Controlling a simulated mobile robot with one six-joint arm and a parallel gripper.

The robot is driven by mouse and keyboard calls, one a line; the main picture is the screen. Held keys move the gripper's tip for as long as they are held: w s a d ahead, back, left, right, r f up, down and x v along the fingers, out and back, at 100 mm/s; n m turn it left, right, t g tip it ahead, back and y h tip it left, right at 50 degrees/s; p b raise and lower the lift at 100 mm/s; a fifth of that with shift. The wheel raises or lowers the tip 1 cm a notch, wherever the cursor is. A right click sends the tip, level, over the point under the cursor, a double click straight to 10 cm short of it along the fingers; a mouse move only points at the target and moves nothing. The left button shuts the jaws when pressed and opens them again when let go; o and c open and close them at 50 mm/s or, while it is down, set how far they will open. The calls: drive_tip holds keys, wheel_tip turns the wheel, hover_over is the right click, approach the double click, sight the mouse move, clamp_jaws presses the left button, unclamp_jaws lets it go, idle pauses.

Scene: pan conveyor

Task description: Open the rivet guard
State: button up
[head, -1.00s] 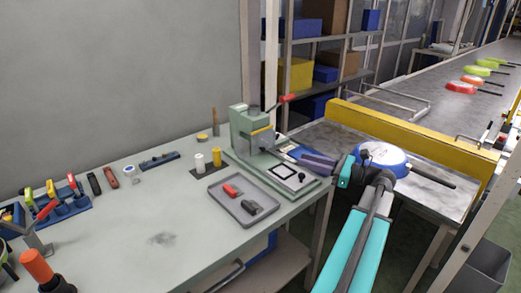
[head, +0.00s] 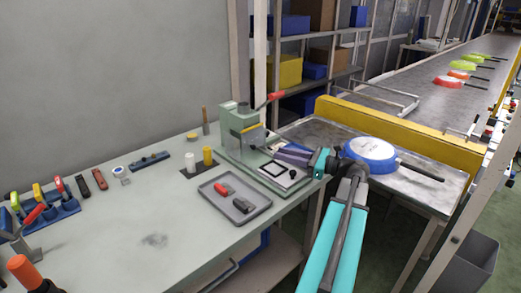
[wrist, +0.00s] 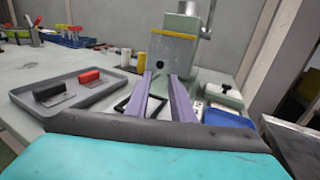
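The pale green rivet press (head: 236,118) stands at the right end of the workbench, with a red-handled lever (head: 276,96) at its upper right. A yellow strip (head: 250,127) crosses its front, apparently the edge of the rivet guard; it also shows in the wrist view (wrist: 174,35). Whether the guard is clear and how far down it reaches, I cannot tell. My gripper (head: 276,151) is over the press's base plate, in front of the strip. In the wrist view its two purple fingers (wrist: 161,75) point at the press front, apart and empty.
A grey tray (head: 210,192) with a red and a dark block lies left of the press base. White and yellow cylinders (head: 207,156) stand behind it. A blue pan (head: 370,150) sits on the side table at right. A black square frame (wrist: 124,104) lies on the base plate.

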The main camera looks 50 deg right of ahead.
sight(255, 147)
drive_tip(key=x, duration=0.9)
clamp_jaws()
